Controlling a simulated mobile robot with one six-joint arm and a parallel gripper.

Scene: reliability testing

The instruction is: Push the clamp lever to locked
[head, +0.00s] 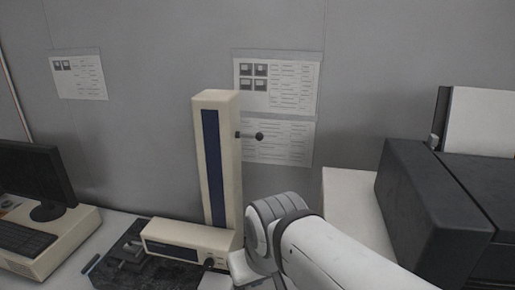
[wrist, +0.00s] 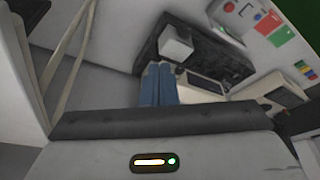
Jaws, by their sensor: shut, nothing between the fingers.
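A cream upright tester (head: 218,155) with a dark blue strip stands on the bench in the head view. In the head view the fingers are hidden by my arm.
A dark plate (head: 112,272) with a grey block (head: 128,252) lies left of the tester. A computer (head: 40,215) is at the far left. A large black machine (head: 430,205) stands at the right. Printed sheets (head: 277,85) hang on the wall.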

